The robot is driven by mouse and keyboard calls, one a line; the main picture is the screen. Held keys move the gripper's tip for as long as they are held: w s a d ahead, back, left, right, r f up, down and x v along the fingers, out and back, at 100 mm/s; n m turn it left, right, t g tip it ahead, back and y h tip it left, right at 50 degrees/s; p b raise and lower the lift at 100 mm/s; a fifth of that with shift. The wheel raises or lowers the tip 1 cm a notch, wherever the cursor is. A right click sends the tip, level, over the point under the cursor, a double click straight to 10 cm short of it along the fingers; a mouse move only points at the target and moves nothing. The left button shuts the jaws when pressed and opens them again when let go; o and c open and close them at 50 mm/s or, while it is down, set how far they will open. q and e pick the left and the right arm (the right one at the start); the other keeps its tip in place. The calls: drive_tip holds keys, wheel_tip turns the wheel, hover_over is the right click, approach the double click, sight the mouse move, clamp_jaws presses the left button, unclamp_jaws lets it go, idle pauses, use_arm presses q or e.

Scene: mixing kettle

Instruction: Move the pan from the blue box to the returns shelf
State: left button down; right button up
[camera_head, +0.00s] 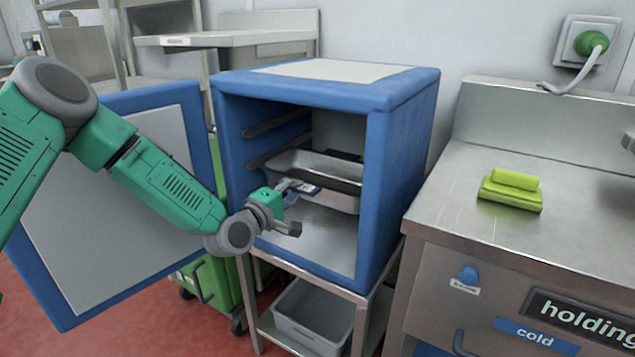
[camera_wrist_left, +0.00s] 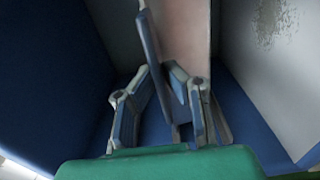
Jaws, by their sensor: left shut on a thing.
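The pan (camera_head: 338,195) is a shallow steel tray. It sits inside the open blue box (camera_head: 405,115), on the runners above the floor. My left gripper (camera_head: 298,187) reaches into the box opening and is shut on the pan's near left rim. In the left wrist view the fingers (camera_wrist_left: 165,88) close on a thin upright edge; which part of the pan this is, I cannot tell clearly. A steel shelf (camera_head: 230,38) with a small label, too small to read surely, stands behind the box at upper left. My right gripper is not in view.
The box's open door (camera_head: 110,225) stands at left, behind my left arm. A steel counter (camera_head: 540,230) with a green sponge-like block (camera_head: 512,190) is at right. A grey bin (camera_head: 315,312) sits under the box. A green wheeled bin (camera_head: 215,290) stands beside the box stand.

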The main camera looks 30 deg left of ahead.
use_arm(q)
drive_tip(key=shift+s+r, duration=0.2)
drive_tip(key=shift+s, duration=0.05)
drive_tip(key=s+a+p, duration=0.2)
drive_tip(key=s+p, duration=0.5)
drive_tip(key=s, duration=1.8)
drive_tip(key=shift+s, duration=0.2)
